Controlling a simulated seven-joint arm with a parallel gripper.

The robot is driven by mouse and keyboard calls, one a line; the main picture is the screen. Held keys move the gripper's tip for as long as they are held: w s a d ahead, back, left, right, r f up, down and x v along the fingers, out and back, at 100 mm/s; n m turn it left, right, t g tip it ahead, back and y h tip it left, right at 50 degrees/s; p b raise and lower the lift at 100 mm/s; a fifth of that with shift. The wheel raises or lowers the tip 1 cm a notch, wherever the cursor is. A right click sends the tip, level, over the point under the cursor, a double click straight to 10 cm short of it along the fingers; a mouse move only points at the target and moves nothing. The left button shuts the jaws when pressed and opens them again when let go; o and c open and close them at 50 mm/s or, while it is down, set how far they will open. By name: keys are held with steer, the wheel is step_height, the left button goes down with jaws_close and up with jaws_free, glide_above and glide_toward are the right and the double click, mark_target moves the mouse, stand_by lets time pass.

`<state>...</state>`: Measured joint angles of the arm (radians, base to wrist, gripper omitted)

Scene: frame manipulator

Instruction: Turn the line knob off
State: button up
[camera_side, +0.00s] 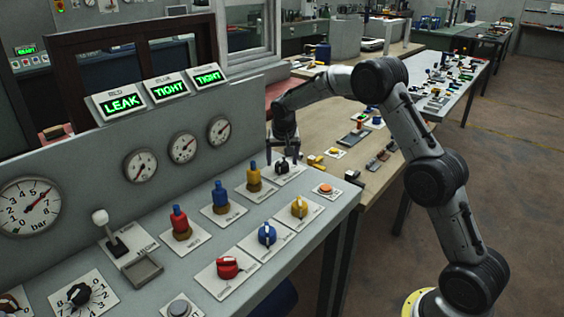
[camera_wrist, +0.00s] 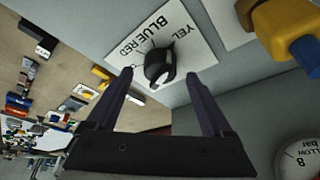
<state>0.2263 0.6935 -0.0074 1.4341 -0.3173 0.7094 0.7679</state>
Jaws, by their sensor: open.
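A black selector knob (camera_wrist: 158,65) with a white mark sits on a white plate (camera_wrist: 195,45) lettered RED, BLUE and YEL in the wrist view. It also shows as a small dark knob (camera_side: 282,167) at the panel's far end in the side view. I cannot tell exactly which label its mark points at. My gripper (camera_wrist: 160,75) is open, with one finger on each side of the knob in the picture. In the side view my gripper (camera_side: 283,153) points down just above the knob. I cannot tell whether the fingers touch it.
Yellow (camera_side: 254,177), blue (camera_side: 220,197) and red (camera_side: 180,222) upright fittings stand nearby. Red (camera_side: 228,267), blue (camera_side: 267,233) and yellow (camera_side: 299,206) knobs line the front, beside an orange button (camera_side: 325,189). The displays read LEAK (camera_side: 122,103), TIGHT (camera_side: 169,89) and TIGHT (camera_side: 208,77).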

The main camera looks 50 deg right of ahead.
steer(key=shift+x, duration=0.8)
steer(key=shift+c, duration=0.2)
jaws_close()
